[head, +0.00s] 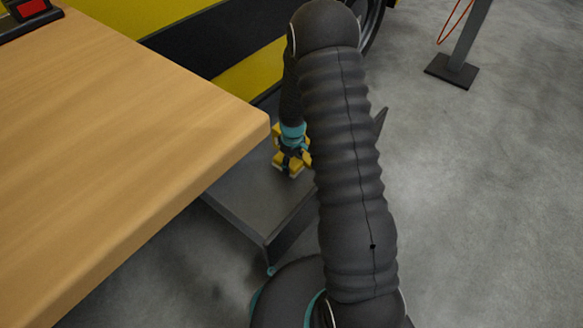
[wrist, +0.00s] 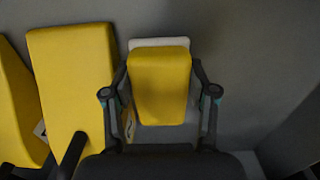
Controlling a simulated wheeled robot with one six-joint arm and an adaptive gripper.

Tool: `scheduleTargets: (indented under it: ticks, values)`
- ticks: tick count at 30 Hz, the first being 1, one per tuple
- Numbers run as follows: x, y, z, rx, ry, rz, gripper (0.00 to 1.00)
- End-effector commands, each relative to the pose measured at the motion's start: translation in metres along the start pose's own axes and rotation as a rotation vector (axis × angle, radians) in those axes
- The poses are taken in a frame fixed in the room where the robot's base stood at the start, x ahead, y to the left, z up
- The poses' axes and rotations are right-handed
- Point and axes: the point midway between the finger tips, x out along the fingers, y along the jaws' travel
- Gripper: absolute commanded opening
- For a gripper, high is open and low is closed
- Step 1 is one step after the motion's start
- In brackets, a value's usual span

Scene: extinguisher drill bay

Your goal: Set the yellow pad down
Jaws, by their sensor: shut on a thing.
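The yellow pad (wrist: 160,80) is between the two fingers of my gripper (wrist: 160,72) in the wrist view, and the gripper is shut on it. A pale layer shows along the pad's far edge. In the head view my gripper (head: 292,152) points down over a dark grey tray (head: 245,205), partly hidden by my arm. Yellow pieces show at and beside its fingertips there. I cannot tell whether the held pad touches the tray.
Two other yellow blocks, a near one (wrist: 70,85) and a farther one (wrist: 18,110), lie left of the held pad. The tray is bare at right in the wrist view. A wooden tabletop (head: 110,120) overhangs close left. A grey post (head: 465,45) stands at back right.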

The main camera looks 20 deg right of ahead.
Motion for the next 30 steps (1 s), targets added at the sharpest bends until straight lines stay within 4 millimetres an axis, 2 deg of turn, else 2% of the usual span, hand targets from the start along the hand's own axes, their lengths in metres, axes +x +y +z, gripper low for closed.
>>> scheduleTargets:
  ticks: [1,4,16,17,18,26,30]
  values:
    - [0.009,0.000,0.000,0.000,-0.002,-0.001,0.25]
    - [0.021,0.000,0.000,0.000,-0.001,-0.001,0.25]
    - [0.026,0.000,0.000,0.000,0.000,0.000,0.25]
    - [0.025,0.000,0.000,0.000,0.000,0.000,0.65]
    - [0.025,0.000,0.000,0.000,0.000,0.000,0.68]
    - [0.024,0.000,0.000,0.000,0.000,0.000,0.68]
    - [0.017,0.000,0.000,0.000,0.001,0.001,0.68]
